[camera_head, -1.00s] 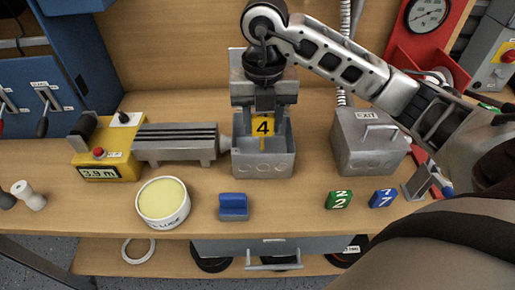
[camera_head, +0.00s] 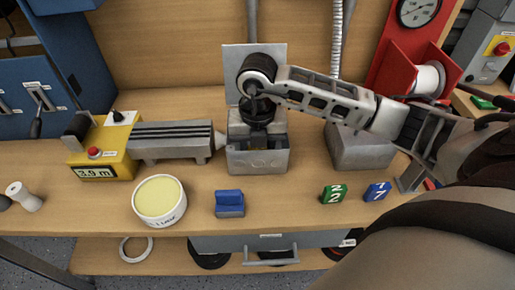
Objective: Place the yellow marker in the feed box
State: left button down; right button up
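The feed box, taken to be the open grey metal box (camera_head: 258,161), stands at the middle of the bench, with a conduit coming down behind it. My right gripper (camera_head: 257,118) points straight down over this box, its lower part sunk inside the walls. Its fingertips are hidden, so I cannot see whether they are open or shut. The yellow marker with a black 4 is not visible now; the gripper and the box front cover that spot. My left gripper is not in view.
A yellow unit (camera_head: 103,148) reading 3.9 m with a grey ribbed block (camera_head: 170,142) stands left of the box. In front are a round tin (camera_head: 160,200), a blue block (camera_head: 230,203), a green 2 marker (camera_head: 333,194) and a blue 7 marker (camera_head: 377,192). A grey box (camera_head: 360,150) stands right.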

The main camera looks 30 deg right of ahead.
jog(key=shift+f, duration=0.15)
jog(key=o, duration=0.9)
jog(key=shift+o, duration=0.2)
notch_tip(320, 180, up, 11)
jog(key=shift+w+r, duration=0.1)
jog(key=shift+r, duration=0.6)
